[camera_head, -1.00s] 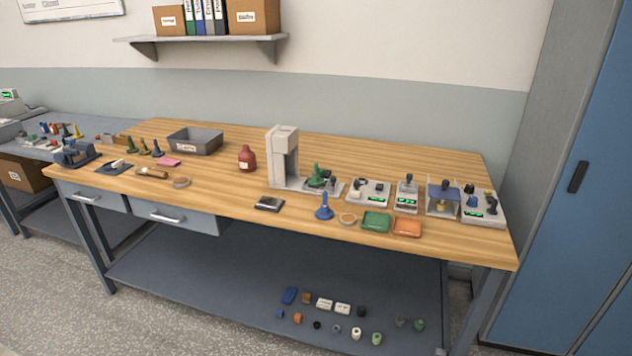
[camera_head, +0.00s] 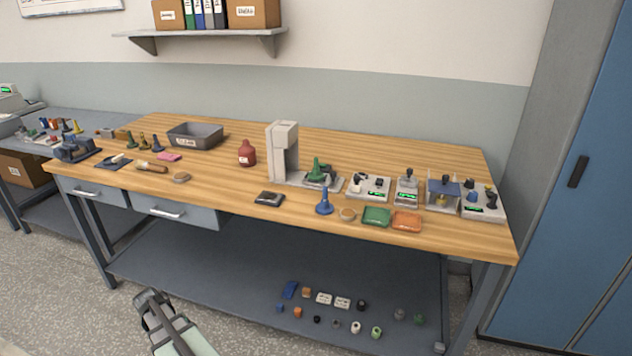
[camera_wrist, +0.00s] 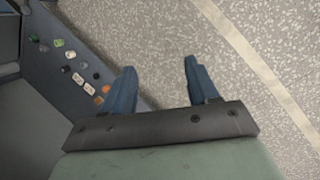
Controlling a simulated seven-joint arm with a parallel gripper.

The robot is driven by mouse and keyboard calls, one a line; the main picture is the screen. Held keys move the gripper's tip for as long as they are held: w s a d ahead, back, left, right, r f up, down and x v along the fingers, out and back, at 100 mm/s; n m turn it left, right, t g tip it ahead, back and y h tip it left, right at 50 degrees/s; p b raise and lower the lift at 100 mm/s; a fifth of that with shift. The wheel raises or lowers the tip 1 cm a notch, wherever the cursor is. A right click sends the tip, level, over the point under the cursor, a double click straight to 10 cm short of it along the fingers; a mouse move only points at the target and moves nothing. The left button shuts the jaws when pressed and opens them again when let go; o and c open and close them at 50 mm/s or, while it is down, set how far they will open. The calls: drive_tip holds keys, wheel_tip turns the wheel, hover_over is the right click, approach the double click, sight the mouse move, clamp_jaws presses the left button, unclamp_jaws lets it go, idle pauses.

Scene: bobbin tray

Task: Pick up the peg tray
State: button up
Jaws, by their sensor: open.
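I cannot tell for sure which thing is the peg tray. A dark blue block-like holder (camera_head: 75,149) stands at the bench's left end, with small parts on it. Behind it, on the side table, small coloured pegs (camera_head: 62,128) stand close together; what holds them is too small to make out. My gripper (camera_head: 147,299) is low in front of the bench, over the floor and well away from both. In the wrist view its two blue fingers (camera_wrist: 161,88) are apart with only floor between them.
A grey bin (camera_head: 195,137), a red bottle (camera_head: 247,153) and a grey press (camera_head: 283,150) stand on the wooden bench. Several devices and small trays crowd its right end. The lower shelf (camera_head: 240,270) holds loose small parts. The bench's front edge and drawers (camera_head: 165,212) lie above my gripper.

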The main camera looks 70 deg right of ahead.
drive_tip(key=d+r+m, duration=0.3)
drive_tip(key=d+r, duration=1)
drive_tip(key=d, duration=0.1)
wheel_tip(320, 180, up, 33)
drive_tip(key=m+t+h, duration=0.3)
drive_tip(key=m+h, duration=0.1)
drive_tip(key=m, duration=0.7)
hover_over(315, 164)
drive_tip(key=w+a, duration=0.2)
drive_tip(key=a, duration=0.2)
drive_tip(key=x, duration=0.9)
drive_tip(key=shift+s, duration=0.35)
drive_tip(key=shift+a+x, duration=0.2)
drive_tip(key=shift+x, duration=1.1)
drive_tip(key=shift+a+x, duration=0.25)
drive_tip(key=shift+x, duration=1)
drive_tip(key=shift+f, duration=0.2)
clamp_jaws()
drive_tip(key=shift+r, duration=0.1)
